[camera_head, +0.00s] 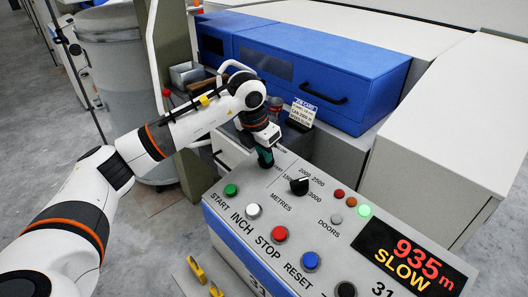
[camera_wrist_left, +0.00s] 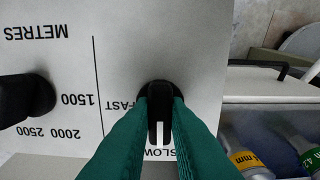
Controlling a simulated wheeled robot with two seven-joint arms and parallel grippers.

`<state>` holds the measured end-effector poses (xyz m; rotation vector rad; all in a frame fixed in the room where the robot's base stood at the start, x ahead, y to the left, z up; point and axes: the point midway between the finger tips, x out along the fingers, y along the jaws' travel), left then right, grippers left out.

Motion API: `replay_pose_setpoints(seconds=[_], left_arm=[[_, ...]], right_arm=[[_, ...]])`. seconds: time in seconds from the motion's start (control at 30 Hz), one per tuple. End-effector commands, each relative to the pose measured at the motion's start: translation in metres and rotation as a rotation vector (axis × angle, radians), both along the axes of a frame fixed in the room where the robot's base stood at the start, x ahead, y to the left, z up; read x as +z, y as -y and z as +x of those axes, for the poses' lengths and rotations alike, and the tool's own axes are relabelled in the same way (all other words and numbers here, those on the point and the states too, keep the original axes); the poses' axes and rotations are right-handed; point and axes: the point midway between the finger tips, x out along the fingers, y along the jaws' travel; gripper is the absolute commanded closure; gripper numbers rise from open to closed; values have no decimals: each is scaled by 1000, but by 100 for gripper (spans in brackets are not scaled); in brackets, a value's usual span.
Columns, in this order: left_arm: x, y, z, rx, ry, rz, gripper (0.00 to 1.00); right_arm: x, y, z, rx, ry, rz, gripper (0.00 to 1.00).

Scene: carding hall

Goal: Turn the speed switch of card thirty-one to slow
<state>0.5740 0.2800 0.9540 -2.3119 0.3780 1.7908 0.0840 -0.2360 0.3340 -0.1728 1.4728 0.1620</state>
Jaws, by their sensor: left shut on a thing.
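My left gripper (camera_head: 265,157) reaches down to the far left corner of the grey control panel (camera_head: 300,226), marked 31. In the left wrist view its green fingers (camera_wrist_left: 160,105) are shut on the black speed switch (camera_wrist_left: 159,90), one on each side. A white line on the switch points toward the printed word SLOW; FAST is printed to its left. In the head view the gripper hides the switch. The panel's display (camera_head: 408,262) reads 935 m in red and SLOW in yellow. My right gripper is not in view.
The black metres knob (camera_head: 299,186) is close to the right of my gripper. Green start (camera_head: 231,190), white inch (camera_head: 253,211), red stop (camera_head: 280,234) and blue reset (camera_head: 310,261) buttons line the panel front. A blue machine cover (camera_head: 320,70) stands behind.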

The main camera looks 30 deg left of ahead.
Motion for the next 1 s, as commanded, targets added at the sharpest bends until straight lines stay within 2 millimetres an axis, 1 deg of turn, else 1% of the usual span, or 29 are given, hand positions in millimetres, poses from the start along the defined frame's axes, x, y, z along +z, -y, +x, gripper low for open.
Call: replay_pose_setpoints(seconds=[0.07, 0.1, 0.17, 0.2, 0.47, 0.57, 0.67, 1.0], left_arm=[[1, -1, 1, 4, 2, -1, 100], [1, -1, 1, 4, 2, -1, 81], [1, -1, 1, 3, 2, 0, 71], [1, -1, 0, 3, 2, 0, 64], [1, 0, 0, 1, 1, -1, 64], [5, 0, 0, 1, 3, -1, 64], [16, -1, -3, 1, 4, -1, 64], [85, -8, -19, 2, 6, -1, 64]], right_arm=[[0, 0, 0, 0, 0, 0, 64], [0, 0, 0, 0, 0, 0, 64], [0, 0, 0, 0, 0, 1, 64], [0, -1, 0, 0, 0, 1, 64], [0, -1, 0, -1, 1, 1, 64], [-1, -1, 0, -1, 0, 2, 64], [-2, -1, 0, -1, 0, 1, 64], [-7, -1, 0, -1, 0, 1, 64]])
